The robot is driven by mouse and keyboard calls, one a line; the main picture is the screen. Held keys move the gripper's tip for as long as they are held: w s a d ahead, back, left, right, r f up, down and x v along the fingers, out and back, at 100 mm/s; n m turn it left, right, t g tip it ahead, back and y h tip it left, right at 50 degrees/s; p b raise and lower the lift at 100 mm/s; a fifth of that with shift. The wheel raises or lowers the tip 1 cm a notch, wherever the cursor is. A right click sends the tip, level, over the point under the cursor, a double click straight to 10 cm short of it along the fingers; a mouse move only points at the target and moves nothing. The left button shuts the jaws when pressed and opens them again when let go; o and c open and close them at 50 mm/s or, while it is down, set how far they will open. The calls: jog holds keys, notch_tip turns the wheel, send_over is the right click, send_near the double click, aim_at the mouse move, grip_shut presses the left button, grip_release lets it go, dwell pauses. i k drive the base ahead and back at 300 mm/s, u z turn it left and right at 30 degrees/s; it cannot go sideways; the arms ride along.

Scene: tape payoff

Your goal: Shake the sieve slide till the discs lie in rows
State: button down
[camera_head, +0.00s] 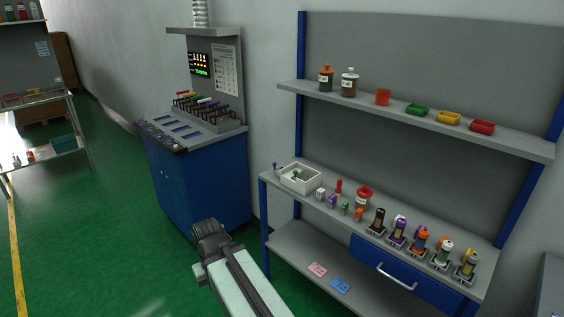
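I cannot make out a sieve slide or any discs for certain in this view. A white open-topped box (300,187) stands at the left end of the workbench, with a small green-topped thing inside; its floor is too small to read. My arm reaches up from the bottom edge to a dark joint in front of the bench and the blue cabinet. My gripper's fingers do not show.
The bench (285,203) holds small blocks, a red-and-white spool (363,196) and several bottles in holders. A shelf (400,116) above carries bottles, a red cup and coloured bins. A blue cabinet (200,185) stands left.

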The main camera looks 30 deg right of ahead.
aim_at(295, 172)
jog(key=i, duration=1)
jog(key=z, duration=0.05)
